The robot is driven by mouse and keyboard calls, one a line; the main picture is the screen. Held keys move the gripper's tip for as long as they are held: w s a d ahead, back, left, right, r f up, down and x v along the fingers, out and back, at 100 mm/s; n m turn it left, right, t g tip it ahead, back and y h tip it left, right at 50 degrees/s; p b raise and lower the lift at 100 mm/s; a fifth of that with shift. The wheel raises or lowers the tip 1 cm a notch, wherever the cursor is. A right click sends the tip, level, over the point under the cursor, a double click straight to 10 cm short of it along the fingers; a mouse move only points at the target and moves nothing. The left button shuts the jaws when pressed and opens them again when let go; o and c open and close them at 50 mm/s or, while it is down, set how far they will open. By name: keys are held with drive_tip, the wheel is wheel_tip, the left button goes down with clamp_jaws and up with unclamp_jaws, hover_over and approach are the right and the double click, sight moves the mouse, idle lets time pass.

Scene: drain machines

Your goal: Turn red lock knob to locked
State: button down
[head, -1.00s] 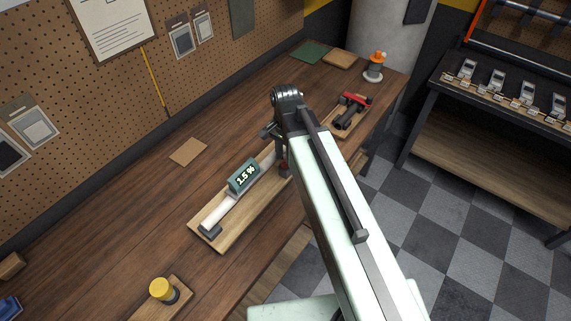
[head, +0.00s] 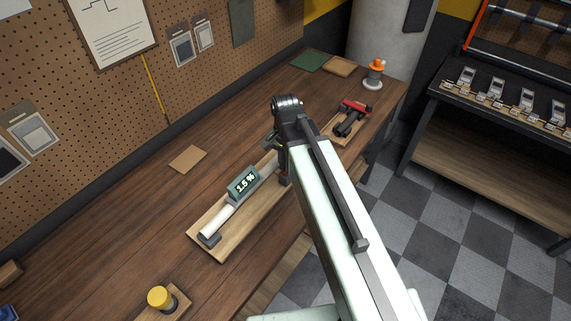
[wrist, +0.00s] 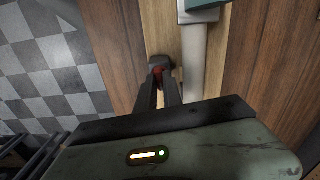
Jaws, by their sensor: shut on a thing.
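In the head view, my arm and gripper (head: 284,178) hide most of the knob. A display reading 1.5 % (head: 244,184) is on the tube, left of my gripper.
A board with a red-handled tool (head: 350,118) and an orange-topped item (head: 375,72) stand farther along the bench. A yellow-capped piece (head: 162,298) is at the near left. A flat tan card (head: 188,158) lies behind the tube. The bench between is clear.

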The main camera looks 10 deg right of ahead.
drive_tip(key=n, duration=0.8)
drive_tip(key=shift+n, duration=0.4)
drive_tip(key=n, duration=0.3)
drive_tip(key=shift+n, duration=2.3)
drive_tip(key=c, duration=1.5)
unclamp_jaws()
